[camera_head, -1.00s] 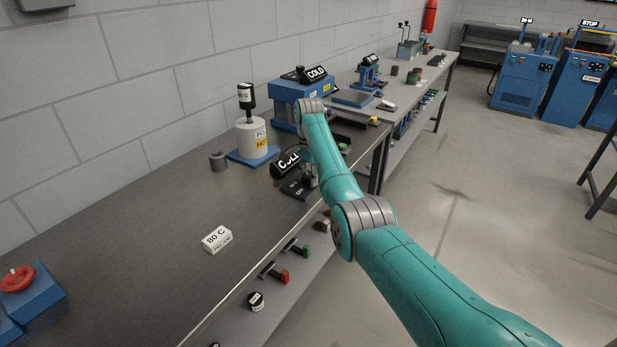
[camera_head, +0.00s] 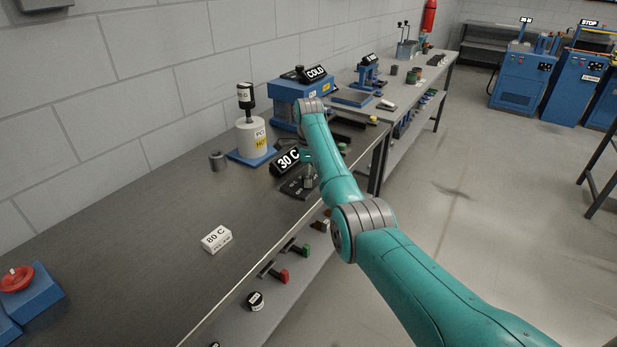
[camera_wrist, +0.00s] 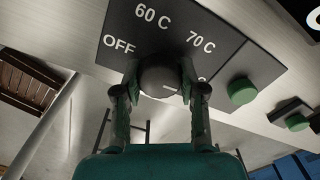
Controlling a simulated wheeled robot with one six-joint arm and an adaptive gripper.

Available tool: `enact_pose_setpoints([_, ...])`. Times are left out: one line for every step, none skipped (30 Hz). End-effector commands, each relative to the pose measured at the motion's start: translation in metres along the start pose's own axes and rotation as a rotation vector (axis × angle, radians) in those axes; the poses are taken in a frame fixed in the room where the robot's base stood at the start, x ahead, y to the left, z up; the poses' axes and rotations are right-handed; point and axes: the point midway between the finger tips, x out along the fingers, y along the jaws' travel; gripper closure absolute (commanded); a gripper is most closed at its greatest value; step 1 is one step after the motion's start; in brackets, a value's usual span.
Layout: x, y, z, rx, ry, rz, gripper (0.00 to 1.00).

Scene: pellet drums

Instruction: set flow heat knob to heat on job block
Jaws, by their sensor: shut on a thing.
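The dark round knob (camera_wrist: 160,76) sits on a black dial plate (camera_wrist: 222,25) marked OFF, 60 C and 70 C. One more label at the lower right is mostly hidden by my finger. My gripper (camera_wrist: 160,96) is shut on the knob, one finger on each side. A small pale mark shows on the knob's lower right; I cannot tell which label it points to. In the head view the dial plate (camera_head: 294,188) lies near the bench's front edge, partly behind my arm. The black display (camera_head: 286,161) behind it reads 30 C.
A green button (camera_wrist: 242,91) is right of the knob. A white pot (camera_head: 250,139) on a blue base and a grey cylinder (camera_head: 217,160) stand to the left. A white 80 C block (camera_head: 216,239) lies nearer. A blue unit (camera_head: 295,95) behind shows COLD. The near bench is mostly clear.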

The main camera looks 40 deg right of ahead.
Motion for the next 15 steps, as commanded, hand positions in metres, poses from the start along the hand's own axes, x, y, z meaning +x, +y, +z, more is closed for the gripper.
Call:
enact_pose_setpoints([0.0004, 0.0000, 0.0000, 0.016, 0.000, 0.000, 0.94])
enact_pose_setpoints([0.0003, 0.0001, 0.0000, 0.027, 0.000, 0.000, 0.94])
enact_pose_setpoints([0.0004, 0.0001, 0.0000, 0.039, 0.000, 0.000, 0.94])
enact_pose_setpoints([0.0004, 0.0001, 0.0000, 0.046, 0.000, 0.000, 0.94])
enact_pose_setpoints([0.0003, 0.0001, 0.0000, 0.053, 0.000, 0.000, 0.94])
enact_pose_setpoints([0.0003, 0.0001, 0.0000, 0.061, 0.000, 0.000, 0.94])
enact_pose_setpoints([0.0003, 0.0002, 0.0000, 0.065, 0.000, 0.000, 0.94])
enact_pose_setpoints([0.0003, 0.0002, 0.0000, 0.069, 0.000, 0.000, 0.94])
enact_pose_setpoints([0.0003, 0.0002, 0.0000, 0.073, 0.000, 0.000, 0.94])
enact_pose_setpoints([0.0003, 0.0002, 0.0000, 0.075, 0.000, 0.000, 0.94])
enact_pose_setpoints([0.0003, 0.0002, 0.0000, 0.077, 0.000, 0.000, 0.94])
enact_pose_setpoints([0.0003, 0.0002, 0.0000, 0.078, 0.000, 0.000, 0.94])
enact_pose_setpoints([0.0003, 0.0002, 0.0000, 0.079, 0.000, 0.000, 0.94])
enact_pose_setpoints([0.0003, 0.0002, 0.0000, 0.080, 0.000, 0.000, 0.94])
enact_pose_setpoints([0.0003, 0.0002, 0.0000, 0.080, 0.000, 0.000, 0.94])
